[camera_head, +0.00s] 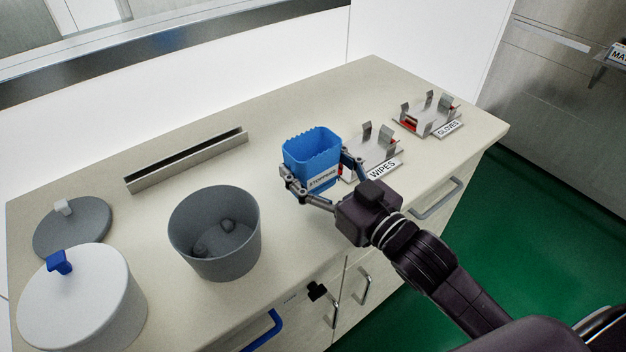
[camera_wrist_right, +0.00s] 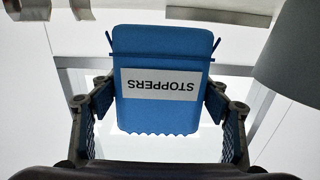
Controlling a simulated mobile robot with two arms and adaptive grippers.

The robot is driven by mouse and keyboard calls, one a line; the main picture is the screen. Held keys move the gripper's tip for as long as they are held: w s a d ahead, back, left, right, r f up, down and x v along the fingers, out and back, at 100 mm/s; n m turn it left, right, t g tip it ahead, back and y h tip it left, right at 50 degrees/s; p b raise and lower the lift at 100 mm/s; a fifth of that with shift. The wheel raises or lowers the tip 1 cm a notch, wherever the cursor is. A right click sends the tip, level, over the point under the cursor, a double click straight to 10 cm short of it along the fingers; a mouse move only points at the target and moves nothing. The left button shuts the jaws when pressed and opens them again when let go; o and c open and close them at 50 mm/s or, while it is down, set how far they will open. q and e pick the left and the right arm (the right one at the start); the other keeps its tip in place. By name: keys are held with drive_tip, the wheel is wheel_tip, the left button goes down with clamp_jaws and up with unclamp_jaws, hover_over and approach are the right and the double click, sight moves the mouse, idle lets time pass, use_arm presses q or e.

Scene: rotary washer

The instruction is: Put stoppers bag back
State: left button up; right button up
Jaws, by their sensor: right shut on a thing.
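The blue stoppers bag (camera_head: 312,150) has a jagged open top and a white STOPPERS label. It shows upright in the head view, at the middle of the counter. In the right wrist view the bag (camera_wrist_right: 163,112) fills the middle, with its label upside down. My right gripper (camera_head: 322,180) is shut on the bag, one finger on each side; the fingers also show in the right wrist view (camera_wrist_right: 160,118). I cannot tell whether the bag's bottom touches the counter. The inside of the bag is mostly hidden. My left gripper is not in view.
A grey open bucket (camera_head: 214,236) with dark round things inside stands left of the bag. Farther left are a white lidded pot (camera_head: 85,305) and a grey lid (camera_head: 72,228). The WIPES holder (camera_head: 376,150) stands close right of the bag, the GLOVES holder (camera_head: 430,116) beyond.

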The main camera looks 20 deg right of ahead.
sight(322, 188)
drive_tip(key=shift+f, duration=2.1)
drive_tip(key=shift+f, duration=0.15)
drive_tip(key=o, duration=1.1)
drive_tip(key=shift+o, duration=0.2)
drive_tip(key=shift+s, duration=0.1)
drive_tip(key=shift+s+d+b, duration=0.15)
drive_tip(key=shift+s+b, duration=0.15)
drive_tip(key=shift+s, duration=0.05)
drive_tip(key=v, duration=0.9)
drive_tip(key=shift+r+b, duration=0.3)
drive_tip(key=shift+b, duration=0.05)
drive_tip(key=shift+p+v, duration=0.35)
drive_tip(key=shift+v, duration=0.7)
